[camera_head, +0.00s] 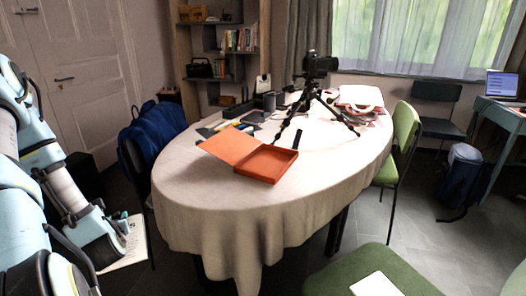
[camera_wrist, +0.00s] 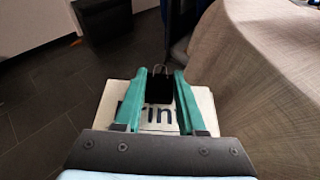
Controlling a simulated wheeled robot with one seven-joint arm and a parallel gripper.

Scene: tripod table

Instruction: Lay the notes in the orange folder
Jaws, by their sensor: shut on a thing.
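The orange folder (camera_head: 268,164) lies open on the cloth-covered table (camera_head: 195,190), its cover spread to the left and its shallow tray side to the right. My gripper (camera_wrist: 161,85) is shut on the notes (camera_wrist: 196,105), a pale sheet or stack with large dark printed letters and a black clip with a wire loop. In the head view the notes (camera_head: 130,246) hang low at the left, beside the table and below its top. My gripper (camera_head: 120,222) partly covers them there. The folder does not show in the wrist view.
A black tripod with a camera (camera_head: 318,68) stands on the table behind the folder. A blue-draped chair (camera_head: 152,140) stands between my arm and the table's left end. Green chairs (camera_head: 402,140) stand at the right and front. The table's near part is clear.

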